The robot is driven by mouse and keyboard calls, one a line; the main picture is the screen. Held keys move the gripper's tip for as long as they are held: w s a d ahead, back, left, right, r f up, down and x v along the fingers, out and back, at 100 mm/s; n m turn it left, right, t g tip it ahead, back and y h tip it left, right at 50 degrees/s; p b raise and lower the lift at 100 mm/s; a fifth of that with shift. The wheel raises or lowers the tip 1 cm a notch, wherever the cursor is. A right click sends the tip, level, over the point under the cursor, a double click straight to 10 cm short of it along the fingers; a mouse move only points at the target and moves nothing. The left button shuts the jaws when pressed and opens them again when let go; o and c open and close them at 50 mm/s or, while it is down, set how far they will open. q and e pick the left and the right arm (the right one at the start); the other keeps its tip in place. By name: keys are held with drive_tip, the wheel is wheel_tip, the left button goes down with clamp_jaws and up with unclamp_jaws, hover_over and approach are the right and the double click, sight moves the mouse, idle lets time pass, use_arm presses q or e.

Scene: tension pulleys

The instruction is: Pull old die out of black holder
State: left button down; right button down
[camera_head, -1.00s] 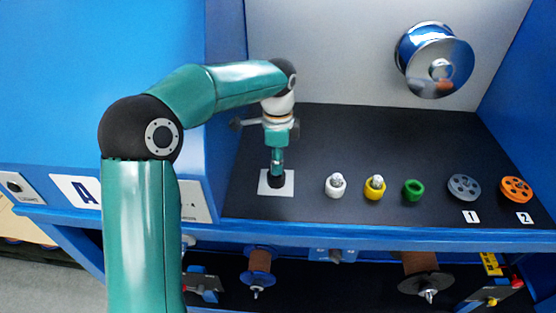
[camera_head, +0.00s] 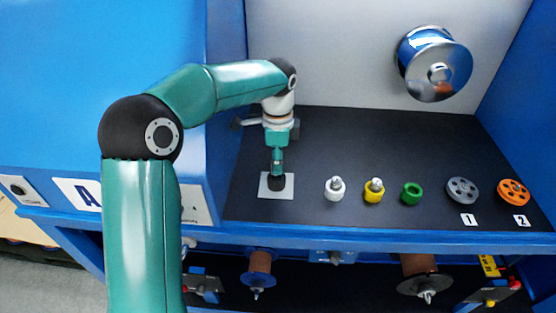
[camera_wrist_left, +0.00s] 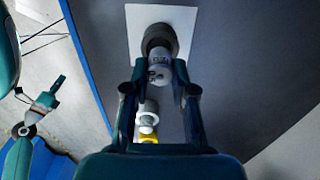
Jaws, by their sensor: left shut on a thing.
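The black holder (camera_head: 276,184) stands on a white square card (camera_head: 290,190) at the left of the dark shelf. My left gripper (camera_head: 277,170) points down right above it. In the left wrist view, the holder (camera_wrist_left: 160,36) shows just beyond the fingertips, and my left gripper (camera_wrist_left: 160,72) is shut on the silvery old die (camera_wrist_left: 158,68). The die lines up with the holder; I cannot tell whether it is still seated inside. In the head view the fingers hide the die. A small teal arm end, apparently my right gripper (camera_wrist_left: 55,88), shows at the left of the wrist view, its jaws unclear.
A white holder (camera_head: 335,190), a yellow holder (camera_head: 374,191) and a green ring (camera_head: 411,193) stand in a row to the right. A grey pulley (camera_head: 462,190) and an orange pulley (camera_head: 513,192) lie farther right. A blue cabinet wall (camera_head: 226,120) is close on the left.

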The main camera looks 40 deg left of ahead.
use_arm(q)
drive_tip(key=shift+r+p, duration=1.25)
drive_tip(key=shift+r, duration=0.1)
drive_tip(key=shift+s+d+r+p, duration=0.15)
drive_tip(key=shift+s+r+p, duration=0.1)
drive_tip(key=shift+r+p, duration=0.25)
drive_tip(key=shift+s+d+r+p, duration=0.1)
drive_tip(key=shift+s+r+p, duration=0.15)
drive_tip(key=shift+r, duration=0.45)
drive_tip(key=shift+s+a, duration=0.15)
